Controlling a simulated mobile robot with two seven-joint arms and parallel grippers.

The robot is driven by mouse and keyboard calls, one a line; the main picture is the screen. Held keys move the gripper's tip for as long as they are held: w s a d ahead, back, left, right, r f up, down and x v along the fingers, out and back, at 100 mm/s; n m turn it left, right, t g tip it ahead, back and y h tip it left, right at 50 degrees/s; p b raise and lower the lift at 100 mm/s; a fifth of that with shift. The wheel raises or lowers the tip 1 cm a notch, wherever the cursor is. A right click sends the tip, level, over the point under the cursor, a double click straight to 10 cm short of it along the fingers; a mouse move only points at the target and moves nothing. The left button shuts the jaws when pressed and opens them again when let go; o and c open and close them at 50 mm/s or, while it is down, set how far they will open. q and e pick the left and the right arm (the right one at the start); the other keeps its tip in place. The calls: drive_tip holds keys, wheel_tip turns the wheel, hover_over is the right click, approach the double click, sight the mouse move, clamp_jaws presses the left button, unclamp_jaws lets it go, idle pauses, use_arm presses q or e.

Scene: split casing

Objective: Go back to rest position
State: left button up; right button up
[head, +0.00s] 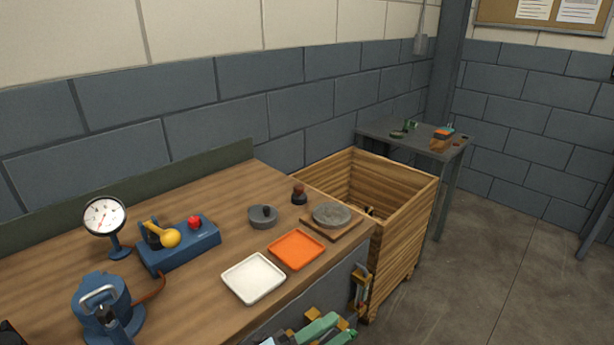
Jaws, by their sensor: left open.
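A grey round casing part (331,214) lies on a wooden board at the bench's right end. My right gripper is not in view.
An orange tray (296,249) and a white tray (253,278) lie near the front edge. A dark knobbed tool (299,194) stands behind. A dial gauge (105,215), blue box (180,247) and blue device (100,300) stand left. A wooden crate (405,225) adjoins the bench; a side table (385,133) is beyond.

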use_arm(q)
drive_tip(key=s+a+f+n+t+y+p, duration=0.1)
drive_tip(key=s+a+f+n+t+y, duration=0.25)
drive_tip(key=a+f+n+y, duration=0.55)
drive_tip(key=s+a+f+n+t+y+p, duration=0.15)
drive_tip(key=s+a+f+n+y, duration=0.4)
drive_tip(key=n, duration=0.55)
drive_tip(key=s+a+f+n+g+y, duration=0.1)
drive_tip(key=s+a+f+n+g, duration=0.2)
drive_tip(key=s, duration=0.5)
drive_tip(key=s+a+f+n+g+y, duration=0.2)
drive_tip(key=s+a+f+n+g, duration=0.1)
drive_tip(key=s+a+f, duration=0.3)
drive_tip(key=shift+s+a+f+n, duration=0.2)
drive_tip(key=shift+s+f+n, duration=0.7)
drive_tip(key=shift+s+f, duration=0.05)
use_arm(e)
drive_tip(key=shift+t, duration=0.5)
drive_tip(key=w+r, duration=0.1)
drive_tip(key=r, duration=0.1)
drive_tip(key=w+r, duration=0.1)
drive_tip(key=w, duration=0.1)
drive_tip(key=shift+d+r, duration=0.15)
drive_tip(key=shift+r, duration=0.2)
use_arm(q)
drive_tip(key=shift+y, duration=0.25)
